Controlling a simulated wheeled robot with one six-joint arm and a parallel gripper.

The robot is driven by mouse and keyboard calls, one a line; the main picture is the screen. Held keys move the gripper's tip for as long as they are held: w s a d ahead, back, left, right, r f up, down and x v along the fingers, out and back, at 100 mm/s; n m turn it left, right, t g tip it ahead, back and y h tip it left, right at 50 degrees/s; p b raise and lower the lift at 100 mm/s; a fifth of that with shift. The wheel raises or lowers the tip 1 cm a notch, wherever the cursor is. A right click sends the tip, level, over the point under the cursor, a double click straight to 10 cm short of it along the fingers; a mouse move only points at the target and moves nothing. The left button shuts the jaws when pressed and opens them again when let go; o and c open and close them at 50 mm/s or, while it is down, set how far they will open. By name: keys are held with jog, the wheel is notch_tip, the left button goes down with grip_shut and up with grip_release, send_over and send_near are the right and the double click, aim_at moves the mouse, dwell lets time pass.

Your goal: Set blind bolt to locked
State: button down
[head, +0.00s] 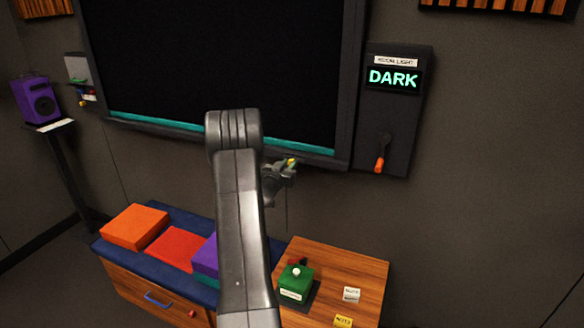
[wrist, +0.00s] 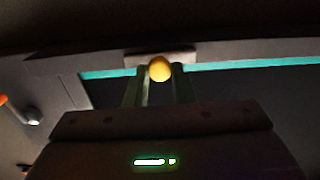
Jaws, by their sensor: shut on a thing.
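The blind bolt shows as a round yellow knob (wrist: 160,69) in front of a small pale plate (wrist: 135,58) under the blind's frame in the wrist view. In the head view the yellow knob (head: 291,161) is a small spot at the lower edge of the dark blind (head: 220,65). My gripper (wrist: 162,80) is shut on the knob, with one finger on each side of it. In the head view my gripper (head: 284,169) is partly behind my arm. No locked or unlocked marking can be read.
Right of the blind is a panel (head: 398,120) with a "DARK" display and an orange-tipped lever (head: 380,160). Below stand a wooden cabinet (head: 365,270) with a green box (head: 296,283), and a bench with coloured cushions (head: 135,227). A purple speaker (head: 37,101) is far left.

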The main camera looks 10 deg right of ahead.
jog(key=shift+a+r, duration=0.1)
jog(key=c, duration=1.2)
grip_release()
jog(key=shift+w+a, duration=0.1)
jog(key=shift+a, duration=0.05)
jog(key=shift+c, duration=0.2)
jog(key=b+v, duration=0.3)
jog(key=v, duration=1)
jog(key=shift+s+a, duration=0.25)
jog(key=shift+s, duration=0.1)
jog(key=s+d+p+x, duration=0.1)
jog(key=p+x, duration=0.2)
jog(key=x, duration=1.1)
jog(key=shift+d, duration=0.2)
